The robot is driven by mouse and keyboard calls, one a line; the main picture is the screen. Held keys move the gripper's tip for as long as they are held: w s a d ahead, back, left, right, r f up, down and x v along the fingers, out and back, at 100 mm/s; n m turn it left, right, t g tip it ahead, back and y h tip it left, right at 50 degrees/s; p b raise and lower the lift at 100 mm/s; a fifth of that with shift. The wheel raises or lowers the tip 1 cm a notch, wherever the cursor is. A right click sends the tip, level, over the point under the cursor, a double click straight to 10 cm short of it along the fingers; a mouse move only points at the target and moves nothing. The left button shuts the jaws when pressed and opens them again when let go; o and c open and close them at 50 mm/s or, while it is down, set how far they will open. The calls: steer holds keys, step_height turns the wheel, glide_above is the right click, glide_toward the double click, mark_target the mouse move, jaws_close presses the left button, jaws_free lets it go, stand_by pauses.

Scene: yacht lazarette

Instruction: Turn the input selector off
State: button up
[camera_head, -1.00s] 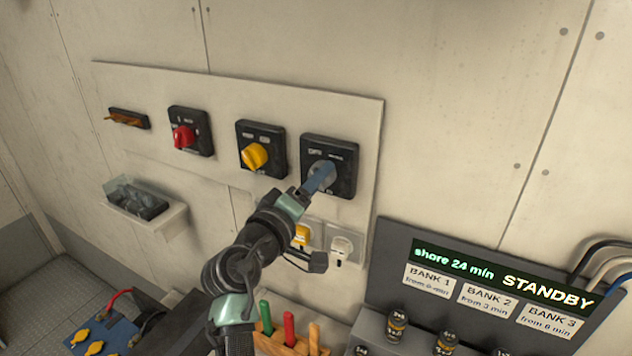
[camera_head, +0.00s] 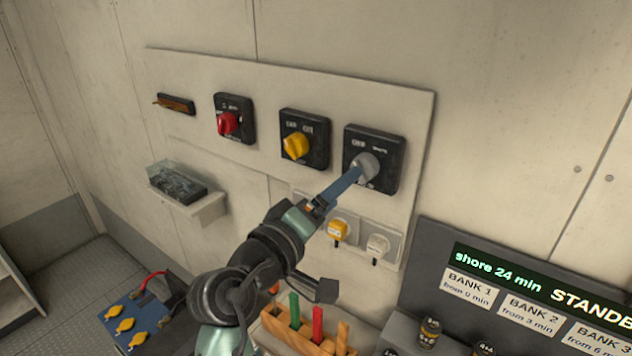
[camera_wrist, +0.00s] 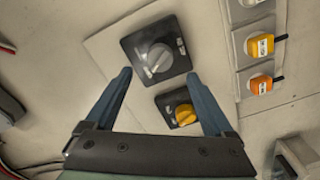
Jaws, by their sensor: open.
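The rightmost switch on the wall panel is a black square plate (camera_head: 390,150) with a round grey knob (camera_head: 365,167). An "OFF" label shows at its upper left in the head view. The grey knob also shows in the wrist view (camera_wrist: 157,59), with a ridge across its face; which label it points at I cannot tell. My gripper (camera_head: 350,182) is at the knob's lower left in the head view, partly overlapping it. In the wrist view my gripper (camera_wrist: 157,76) is open and empty, its blue fingers apart below the knob. Contact is not clear.
A yellow-knob switch (camera_head: 297,146) and a red-knob switch (camera_head: 228,123) sit to the left. Plugs (camera_head: 338,230) in sockets are below. A wooden rack (camera_head: 300,333) of coloured handles and a display console (camera_head: 500,285) stand lower down.

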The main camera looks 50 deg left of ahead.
steer(key=b+v, duration=0.1)
steer(key=v, duration=0.5)
steer(key=shift+w, duration=0.1)
stand_by(0.3)
